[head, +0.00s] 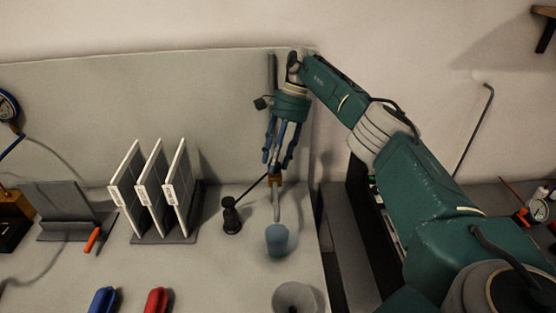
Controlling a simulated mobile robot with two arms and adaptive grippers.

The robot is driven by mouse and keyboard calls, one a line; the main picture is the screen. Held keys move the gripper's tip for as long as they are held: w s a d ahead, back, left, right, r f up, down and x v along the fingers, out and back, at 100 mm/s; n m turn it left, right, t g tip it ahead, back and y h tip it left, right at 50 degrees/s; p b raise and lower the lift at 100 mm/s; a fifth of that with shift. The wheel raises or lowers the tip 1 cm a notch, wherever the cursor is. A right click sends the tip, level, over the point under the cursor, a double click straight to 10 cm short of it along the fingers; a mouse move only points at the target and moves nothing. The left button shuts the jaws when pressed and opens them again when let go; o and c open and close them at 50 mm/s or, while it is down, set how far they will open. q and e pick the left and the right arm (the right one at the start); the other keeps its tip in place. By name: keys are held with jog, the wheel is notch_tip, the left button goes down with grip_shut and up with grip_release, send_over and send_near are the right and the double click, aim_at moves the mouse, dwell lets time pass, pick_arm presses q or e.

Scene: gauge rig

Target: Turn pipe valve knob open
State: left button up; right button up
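A brass valve fitting (275,180) sits on a thin vertical pipe (277,206) near the right end of the grey backboard. The pipe's upper part (272,68) shows above my gripper. A thin black rod runs from near the fitting down to the left. I cannot clearly make out the knob; my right gripper may hide part of it. My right gripper (278,160) points down just above or in front of the fitting. Its blue fingers are spread apart, with nothing visibly held. I cannot tell whether they touch the valve. My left gripper is not in view.
A blue cup (277,240) stands below the pipe. A small black stand (231,216) is left of it, then white panels (161,187) in a rack. Blue (103,300) and red (156,301) handles and a pale round bowl (295,298) lie nearer.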

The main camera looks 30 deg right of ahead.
jog(key=shift+a, duration=0.25)
jog(key=shift+d, duration=0.1)
jog(key=shift+r, duration=0.35)
notch_tip(320, 180, up, 9)
jog(key=shift+r, duration=0.2)
